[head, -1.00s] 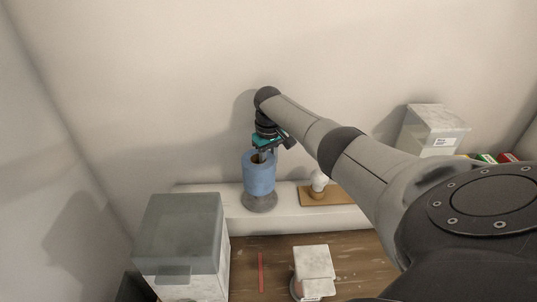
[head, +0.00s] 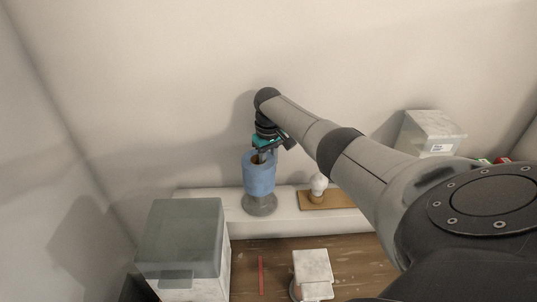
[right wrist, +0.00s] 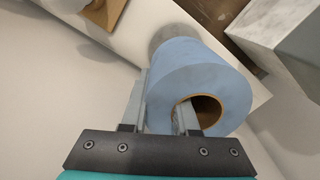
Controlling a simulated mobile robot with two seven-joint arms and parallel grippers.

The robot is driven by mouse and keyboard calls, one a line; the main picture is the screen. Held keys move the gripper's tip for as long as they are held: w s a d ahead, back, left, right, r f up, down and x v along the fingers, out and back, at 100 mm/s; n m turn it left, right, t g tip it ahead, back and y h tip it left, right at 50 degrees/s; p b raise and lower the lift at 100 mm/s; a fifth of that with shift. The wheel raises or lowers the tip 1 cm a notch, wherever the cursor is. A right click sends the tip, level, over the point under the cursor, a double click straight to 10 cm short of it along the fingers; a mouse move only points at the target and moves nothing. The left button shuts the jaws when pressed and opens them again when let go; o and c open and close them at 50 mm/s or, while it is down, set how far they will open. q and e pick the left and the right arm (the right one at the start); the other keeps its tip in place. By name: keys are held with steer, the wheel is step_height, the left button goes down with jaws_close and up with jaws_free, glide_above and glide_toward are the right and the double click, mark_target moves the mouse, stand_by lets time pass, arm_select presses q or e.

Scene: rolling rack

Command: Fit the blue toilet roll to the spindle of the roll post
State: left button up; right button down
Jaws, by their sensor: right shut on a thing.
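The blue toilet roll (head: 259,178) is upright, just above or on the grey round base of the roll post (head: 260,206) on the white ledge. My right gripper (head: 265,154) comes down on it from above and is shut on its wall. In the right wrist view one finger is inside the brown core of the roll (right wrist: 195,75) and the other is outside. The grey base (right wrist: 172,38) shows beyond the roll's far end. The spindle is not visible, and I cannot tell whether it is inside the core. My left gripper is not in view.
A grey-lidded box (head: 180,240) stands at front left. A wooden board (head: 335,199) with a white bulb-like item (head: 318,184) lies on the ledge (head: 290,212) to the right. A white marbled box (head: 312,268) and a red strip (head: 261,275) are in front. The wall is close behind.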

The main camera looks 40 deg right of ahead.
steer(key=shift+f, duration=0.2)
steer(key=shift+f+b, duration=1.35)
steer(key=shift+f, duration=0.3)
steer(key=shift+f, duration=0.15)
steer(key=c, duration=0.7)
jaws_free()
steer(key=shift+s, duration=0.1)
steer(key=shift+o, duration=0.5)
steer(key=shift+a+f, duration=0.15)
steer(key=shift+s, duration=0.1)
steer(key=shift+r, duration=0.4)
steer(key=r, duration=1.5)
steer(key=shift+d+r, duration=0.1)
steer(key=shift+d, duration=0.3)
